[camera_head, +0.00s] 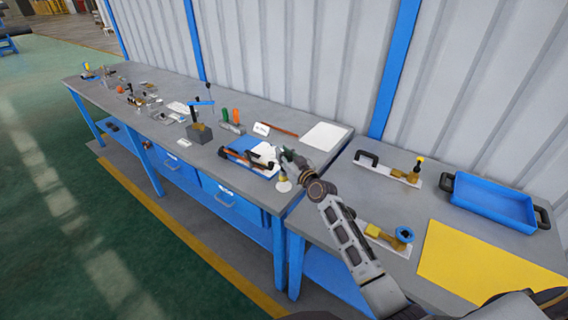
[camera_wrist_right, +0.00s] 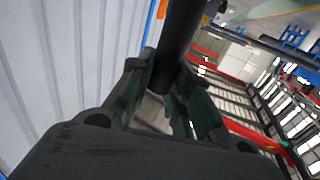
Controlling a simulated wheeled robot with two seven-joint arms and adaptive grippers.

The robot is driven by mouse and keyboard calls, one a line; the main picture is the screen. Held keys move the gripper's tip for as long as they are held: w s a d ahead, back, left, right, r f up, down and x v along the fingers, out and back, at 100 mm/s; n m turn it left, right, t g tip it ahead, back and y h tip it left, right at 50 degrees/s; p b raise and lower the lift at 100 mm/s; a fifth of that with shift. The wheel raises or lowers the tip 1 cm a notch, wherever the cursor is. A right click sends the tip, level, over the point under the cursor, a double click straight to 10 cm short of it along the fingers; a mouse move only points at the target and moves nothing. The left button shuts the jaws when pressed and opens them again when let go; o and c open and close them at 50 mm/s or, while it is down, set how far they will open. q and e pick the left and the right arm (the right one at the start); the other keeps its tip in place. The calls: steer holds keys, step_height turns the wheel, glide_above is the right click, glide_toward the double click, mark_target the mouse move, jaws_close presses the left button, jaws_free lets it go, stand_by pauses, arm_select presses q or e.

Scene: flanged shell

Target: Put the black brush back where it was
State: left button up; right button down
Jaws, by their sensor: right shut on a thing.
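My right gripper (camera_head: 289,157) is above the right end of the long grey bench, beside a blue tray (camera_head: 232,157). In the right wrist view the gripper (camera_wrist_right: 168,100) is shut on a thick black rod-like thing (camera_wrist_right: 183,35), which looks like the black brush's handle. The brush's far end is out of that view, and in the head view the arm and hand mostly hide it. The tray holds dark and orange-brown long items and something white; they are too small to name surely. My left gripper is not in view.
A small white and yellow piece (camera_head: 283,184) stands just below my right gripper. A white sheet (camera_head: 326,136) lies behind it. On the right bench are a second blue tray (camera_head: 492,207), a yellow mat (camera_head: 485,262) and brass fittings (camera_head: 409,173). A corrugated wall stands behind.

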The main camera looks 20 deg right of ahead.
mark_target(284, 171)
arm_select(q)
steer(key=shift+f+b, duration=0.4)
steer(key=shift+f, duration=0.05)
arm_select(e)
steer(key=shift+f, duration=1.8)
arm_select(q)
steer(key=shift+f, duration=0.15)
arm_select(e)
steer(key=shift+f, duration=0.15)
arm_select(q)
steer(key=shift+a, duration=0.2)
arm_select(e)
steer(key=c, duration=1.3)
jaws_free()
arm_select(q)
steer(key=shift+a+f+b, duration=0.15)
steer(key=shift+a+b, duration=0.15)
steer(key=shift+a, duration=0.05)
arm_select(e)
steer(key=shift+v, duration=5.95)
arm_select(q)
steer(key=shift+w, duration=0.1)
arm_select(e)
steer(key=shift+s+r, duration=0.1)
steer(key=shift+r, duration=0.1)
